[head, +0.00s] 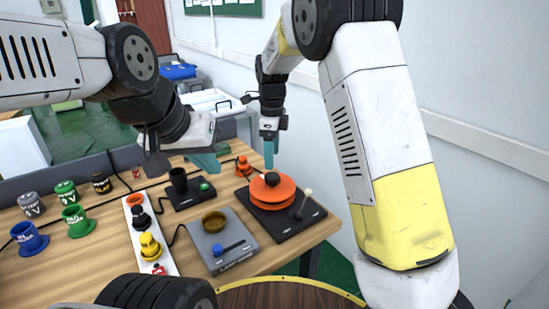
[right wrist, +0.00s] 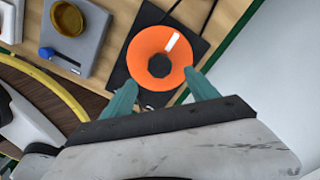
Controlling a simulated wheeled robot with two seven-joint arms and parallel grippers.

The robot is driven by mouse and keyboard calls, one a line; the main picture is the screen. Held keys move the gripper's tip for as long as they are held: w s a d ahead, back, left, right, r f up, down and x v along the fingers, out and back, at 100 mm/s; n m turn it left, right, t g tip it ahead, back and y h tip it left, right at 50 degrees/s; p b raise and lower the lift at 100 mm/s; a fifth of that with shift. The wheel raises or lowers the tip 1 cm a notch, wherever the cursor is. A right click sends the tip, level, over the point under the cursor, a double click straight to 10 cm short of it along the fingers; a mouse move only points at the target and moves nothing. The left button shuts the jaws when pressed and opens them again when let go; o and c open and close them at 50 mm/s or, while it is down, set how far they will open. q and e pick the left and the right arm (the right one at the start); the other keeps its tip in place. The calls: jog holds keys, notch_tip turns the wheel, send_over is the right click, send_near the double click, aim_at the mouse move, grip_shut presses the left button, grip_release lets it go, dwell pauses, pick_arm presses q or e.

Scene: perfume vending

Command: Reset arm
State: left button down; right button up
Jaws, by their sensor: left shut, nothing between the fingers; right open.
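My left gripper (head: 205,163) is shut and empty, with teal fingers, above the back part of the wooden table (head: 95,253). My right gripper (head: 269,153) hangs with its fingers pointing down, above and behind the orange round device (head: 272,192) on a black base. In the right wrist view its two teal fingers (right wrist: 160,78) are spread apart, with nothing held between them. The orange disc (right wrist: 150,47) shows beyond the fingertips there.
A grey unit (head: 222,240) with a brown bowl, a white strip (head: 160,262) with black and yellow items, and a black cup (head: 178,180) stand on the table. Several coloured pots, including a blue one (head: 29,238), stand at left. A white wall (head: 480,80) is at right.

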jog(key=shift+r, duration=0.4)
jog(key=shift+s+d+r, duration=0.1)
jog(key=shift+d+r, duration=0.15)
jog(key=shift+r, duration=0.05)
jog(key=s+d+r+n+t+y, duration=0.2)
jog(key=s+d+r+n+y, duration=0.1)
jog(key=s+d+r+n, duration=0.75)
jog(key=s+d+n+t, duration=0.1)
jog(key=s+d+n, duration=0.1)
jog(key=s, duration=0.3)
jog(key=s+d+n+t, duration=0.1)
jog(key=s+d+n, duration=0.2)
jog(key=s+n, duration=0.1)
jog(key=s+d+r+n+t, duration=0.1)
jog(key=s+d+n+t, duration=0.1)
jog(key=s, duration=0.4)
jog(key=shift+s+d+n+h, duration=0.15)
jog(key=shift+s+n+h, duration=0.2)
jog(key=shift+n, duration=0.5)
jog(key=shift+w, duration=0.1)
